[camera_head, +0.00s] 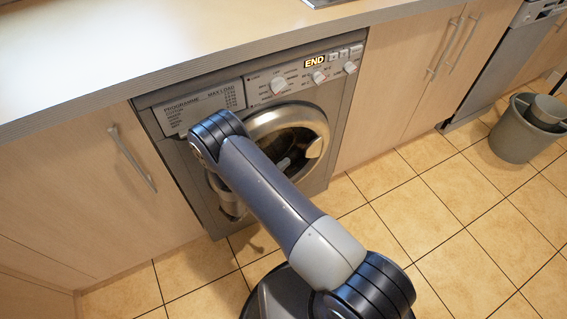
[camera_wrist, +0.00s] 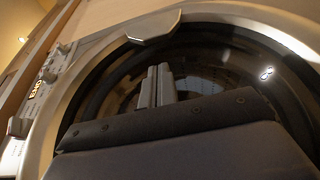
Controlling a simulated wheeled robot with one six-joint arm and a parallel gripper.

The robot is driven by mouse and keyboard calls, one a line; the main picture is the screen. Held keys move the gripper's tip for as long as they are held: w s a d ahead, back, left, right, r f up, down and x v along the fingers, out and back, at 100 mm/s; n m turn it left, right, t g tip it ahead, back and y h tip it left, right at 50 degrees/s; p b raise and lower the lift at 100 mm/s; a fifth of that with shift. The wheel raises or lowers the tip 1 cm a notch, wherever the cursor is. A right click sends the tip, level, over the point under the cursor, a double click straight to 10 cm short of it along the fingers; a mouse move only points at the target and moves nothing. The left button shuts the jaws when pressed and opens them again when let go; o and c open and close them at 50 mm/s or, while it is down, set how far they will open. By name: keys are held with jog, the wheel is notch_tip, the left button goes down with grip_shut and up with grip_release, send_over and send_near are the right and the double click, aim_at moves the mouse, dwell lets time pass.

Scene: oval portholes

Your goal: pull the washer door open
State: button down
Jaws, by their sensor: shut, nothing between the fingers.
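The silver-grey washer (camera_head: 204,118) stands under the counter, its display reading END. Its round door (camera_head: 294,116) has a silver ring and dark glass and looks shut; my arm covers its left and lower part. The door handle (camera_head: 314,148) is a pale tab on the ring's right side; in the wrist view the handle (camera_wrist: 154,27) is at the top. My gripper (camera_wrist: 158,72) is shut and empty, in front of the dark glass, its fingertips pointing toward the handle with a visible gap. In the head view the gripper is mostly hidden by my arm.
Wooden cupboards with bar handles flank the washer, one on the left (camera_head: 95,190) and one on the right (camera_head: 400,75). The counter (camera_head: 150,40) overhangs above. A grey bin (camera_head: 522,135) stands at far right. The tiled floor (camera_head: 420,190) right of my arm is clear.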

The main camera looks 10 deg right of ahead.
jog(key=x, duration=0.7)
jog(key=shift+w+d, duration=0.15)
jog(key=shift+d, duration=0.05)
jog(key=shift+b, duration=0.3)
